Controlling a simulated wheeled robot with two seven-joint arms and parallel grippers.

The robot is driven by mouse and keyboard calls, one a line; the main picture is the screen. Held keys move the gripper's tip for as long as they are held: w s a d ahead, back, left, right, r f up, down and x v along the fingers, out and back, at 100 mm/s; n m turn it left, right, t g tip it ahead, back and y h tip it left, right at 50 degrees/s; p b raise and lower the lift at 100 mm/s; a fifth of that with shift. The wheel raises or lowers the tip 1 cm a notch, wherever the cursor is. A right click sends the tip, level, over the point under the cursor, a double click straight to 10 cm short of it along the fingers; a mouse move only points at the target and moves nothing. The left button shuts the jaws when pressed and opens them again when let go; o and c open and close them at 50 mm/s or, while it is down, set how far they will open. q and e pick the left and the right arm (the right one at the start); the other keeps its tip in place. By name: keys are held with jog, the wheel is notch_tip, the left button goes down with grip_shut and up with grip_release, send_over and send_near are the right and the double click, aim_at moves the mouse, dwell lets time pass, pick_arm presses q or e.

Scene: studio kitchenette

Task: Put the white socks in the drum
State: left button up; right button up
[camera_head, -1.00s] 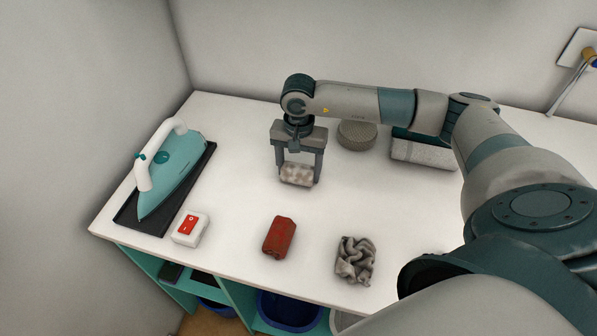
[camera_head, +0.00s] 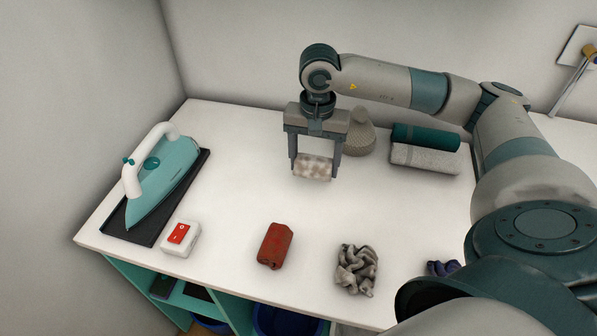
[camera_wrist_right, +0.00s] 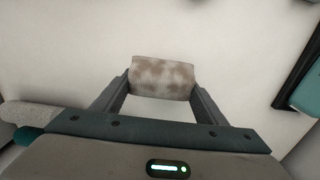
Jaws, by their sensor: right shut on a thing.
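The white socks (camera_head: 313,168) are a rolled bundle, off-white with brownish patches. My right gripper (camera_head: 314,170) points down and is shut on them, one finger at each end of the roll. They seem to hang above the white counter (camera_head: 225,195). In the right wrist view the socks (camera_wrist_right: 162,77) sit between the two fingertips. No drum shows in these frames. My left gripper is not in view.
A red bundle (camera_head: 274,245), a crumpled grey cloth (camera_head: 356,269) and a dark blue bundle (camera_head: 442,268) lie in front. Rolled towels (camera_head: 425,158) and a woven object (camera_head: 359,135) are behind.

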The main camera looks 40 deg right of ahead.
jog(key=s+d+r+b, duration=0.2)
jog(key=s+d+r, duration=0.1)
jog(key=s, duration=0.3)
jog(key=shift+r, duration=0.55)
